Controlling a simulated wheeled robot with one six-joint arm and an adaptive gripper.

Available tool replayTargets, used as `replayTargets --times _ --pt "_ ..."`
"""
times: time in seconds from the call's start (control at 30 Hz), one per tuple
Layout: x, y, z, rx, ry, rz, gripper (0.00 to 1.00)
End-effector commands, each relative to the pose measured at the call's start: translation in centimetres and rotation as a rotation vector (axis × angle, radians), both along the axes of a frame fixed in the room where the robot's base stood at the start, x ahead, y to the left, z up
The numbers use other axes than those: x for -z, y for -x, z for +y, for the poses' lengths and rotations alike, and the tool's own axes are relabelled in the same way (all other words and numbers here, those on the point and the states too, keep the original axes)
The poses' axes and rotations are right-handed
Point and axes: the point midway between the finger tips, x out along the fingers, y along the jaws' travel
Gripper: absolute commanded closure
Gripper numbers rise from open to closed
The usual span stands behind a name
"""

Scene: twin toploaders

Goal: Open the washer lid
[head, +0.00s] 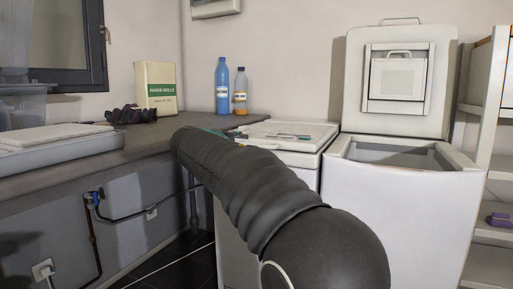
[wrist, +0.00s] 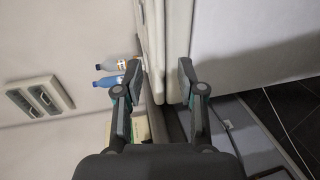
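Two white toploaders stand side by side in the head view. The left toploader (head: 308,173) has its lid (head: 262,130) shut, with small flat items on top. The right toploader (head: 400,215) has its lid (head: 397,112) standing upright and its tub opening showing. The pictures do not label which one is the washer. In the wrist view my gripper (wrist: 160,82) is open, its two fingers on either side of a white edge (wrist: 154,40) with a dark seam beside it. Contact cannot be told. In the head view my arm mostly hides the gripper.
A grey counter (head: 75,165) runs along the left, with a blue bottle (head: 222,88), an orange-based bottle (head: 240,95), a paper package (head: 156,88), a dark purple bumpy item (head: 131,115) and a tray (head: 60,149). White shelves (head: 492,165) stand at the right.

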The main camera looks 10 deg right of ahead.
Motion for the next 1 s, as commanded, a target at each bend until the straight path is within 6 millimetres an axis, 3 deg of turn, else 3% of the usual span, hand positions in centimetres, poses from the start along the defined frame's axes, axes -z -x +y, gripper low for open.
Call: replayTargets --times 0.5,0.7,1.0 --pt "1.9 -7.3 -5.4 0.002 -0.001 0.002 0.61" --pt "2.3 -8.6 -6.3 0.001 -0.001 0.002 0.61" --pt "2.3 -8.8 -6.5 0.000 -0.002 0.001 0.61"
